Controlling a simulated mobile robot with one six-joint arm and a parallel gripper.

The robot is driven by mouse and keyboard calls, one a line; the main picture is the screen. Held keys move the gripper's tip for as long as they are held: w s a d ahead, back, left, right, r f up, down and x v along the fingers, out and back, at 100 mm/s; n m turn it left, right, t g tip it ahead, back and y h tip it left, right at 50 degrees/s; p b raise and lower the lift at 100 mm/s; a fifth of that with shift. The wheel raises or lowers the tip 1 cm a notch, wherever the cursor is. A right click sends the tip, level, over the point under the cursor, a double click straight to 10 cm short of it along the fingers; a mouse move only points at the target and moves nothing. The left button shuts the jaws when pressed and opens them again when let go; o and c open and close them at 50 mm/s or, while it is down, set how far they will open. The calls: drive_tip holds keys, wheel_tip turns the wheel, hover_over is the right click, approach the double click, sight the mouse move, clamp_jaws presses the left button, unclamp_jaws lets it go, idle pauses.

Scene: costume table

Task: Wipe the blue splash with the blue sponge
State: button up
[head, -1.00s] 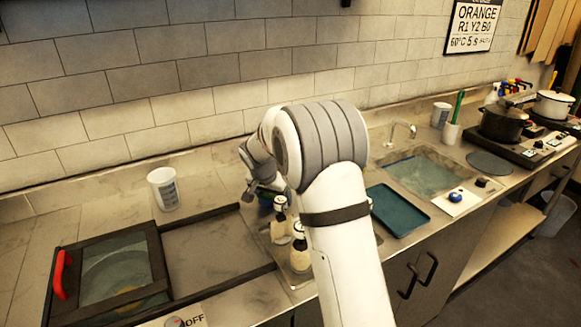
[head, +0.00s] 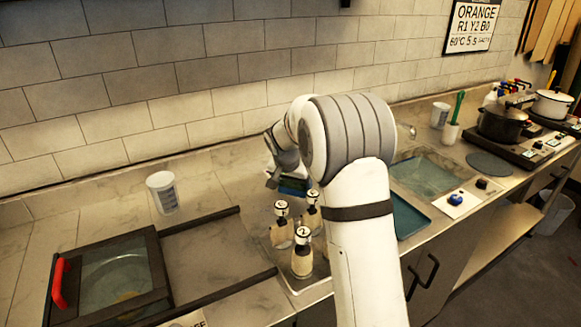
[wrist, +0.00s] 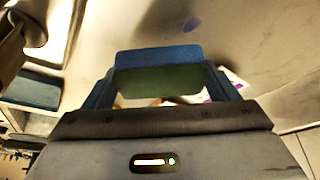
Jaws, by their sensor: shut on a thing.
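My gripper (wrist: 165,95) is shut on the blue sponge (wrist: 158,56), which has a blue layer and a green layer, and holds it between its two fingers. In the head view the blue sponge (head: 293,186) shows as a small blue block under the gripper, behind the bottles near the wall side of the counter. I cannot make out a clear blue splash; the wrist view shows only a dark smudge and a faint bluish patch on the pale surface beyond the sponge. My arm hides part of the counter.
Several dispenser bottles (head: 301,255) with white tops stand on a tray just in front of the gripper. A white cup (head: 163,192) stands to the left, by a glass-lidded basin (head: 115,275) with a red handle. A teal tray (head: 408,217) and sink (head: 425,177) lie right of my arm.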

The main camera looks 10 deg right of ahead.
drive_tip(key=shift+r+p, duration=1.05)
drive_tip(key=shift+r, duration=1.3)
